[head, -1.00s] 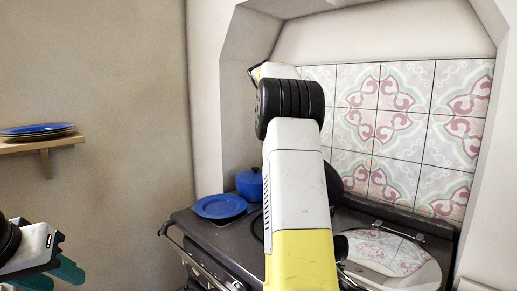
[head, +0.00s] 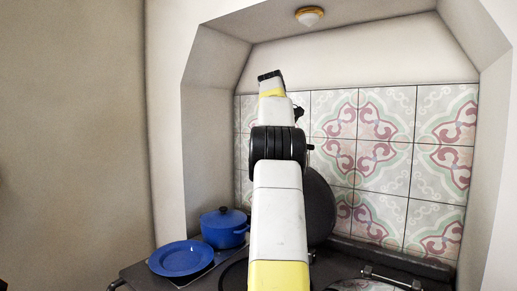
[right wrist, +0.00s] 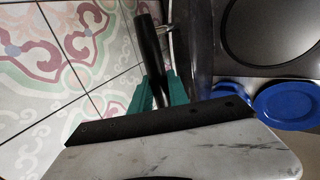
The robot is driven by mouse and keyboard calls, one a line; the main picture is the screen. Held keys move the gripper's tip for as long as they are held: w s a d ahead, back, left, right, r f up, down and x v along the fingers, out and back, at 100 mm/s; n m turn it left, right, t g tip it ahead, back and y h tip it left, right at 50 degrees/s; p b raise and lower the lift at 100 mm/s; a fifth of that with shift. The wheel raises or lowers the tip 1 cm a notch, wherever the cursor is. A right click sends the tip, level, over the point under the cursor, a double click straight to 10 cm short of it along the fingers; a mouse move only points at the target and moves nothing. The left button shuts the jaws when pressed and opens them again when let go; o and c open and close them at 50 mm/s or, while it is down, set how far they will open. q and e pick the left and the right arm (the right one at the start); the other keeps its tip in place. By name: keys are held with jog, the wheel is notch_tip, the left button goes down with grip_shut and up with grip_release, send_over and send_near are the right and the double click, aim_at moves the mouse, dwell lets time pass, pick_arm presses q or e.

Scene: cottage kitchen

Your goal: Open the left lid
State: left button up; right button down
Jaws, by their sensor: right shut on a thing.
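The left lid (head: 321,205) of the range stands raised in the head view, its dark round inner face partly behind my right arm. In the right wrist view it shows edge-on as a dark strip (right wrist: 192,50). My right gripper (right wrist: 157,92), with teal fingers, is shut on the lid's black bar handle (right wrist: 150,48). The round dark hotplate (right wrist: 270,32) lies uncovered. In the head view my right gripper's fingers are hidden by the arm. My left gripper is out of view.
A blue plate (head: 181,258) and a blue lidded pot (head: 224,227) stand on the range's left side. The right lid's bar handle (head: 391,278) is at the bottom right. A tiled wall (head: 385,150) rises close behind; alcove walls bound both sides.

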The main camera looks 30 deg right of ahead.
jog(key=shift+d, duration=0.1)
jog(key=c, duration=1.3)
grip_release()
jog(key=shift+v, duration=2.6)
jog(key=s+a, duration=0.1)
jog(key=a, duration=0.2)
jog(key=s+a, duration=0.2)
jog(key=a, duration=0.2)
jog(key=s+a, duration=0.1)
jog(key=a, duration=0.3)
jog(key=shift+s, duration=0.3)
jog(key=s+a+f+m+t+y, duration=0.1)
jog(key=s+a+f+y, duration=0.1)
jog(key=s+a+f, duration=0.5)
jog(key=s+a+f+m+t+y, duration=0.1)
jog(key=s+a+f+y, duration=0.2)
jog(key=s+a+f, duration=0.4)
jog(key=s+a+f+m+t+y, duration=0.1)
jog(key=s+a+f, duration=0.6)
jog(key=a, duration=1)
jog(key=shift+s+f+m+t+y, duration=0.2)
jog(key=shift+f+m+y, duration=0.05)
jog(key=shift+f+y, duration=0.3)
jog(key=shift+s+f+m+t+y, duration=0.25)
jog(key=shift+f+y, duration=0.15)
jog(key=shift+y, duration=0.25)
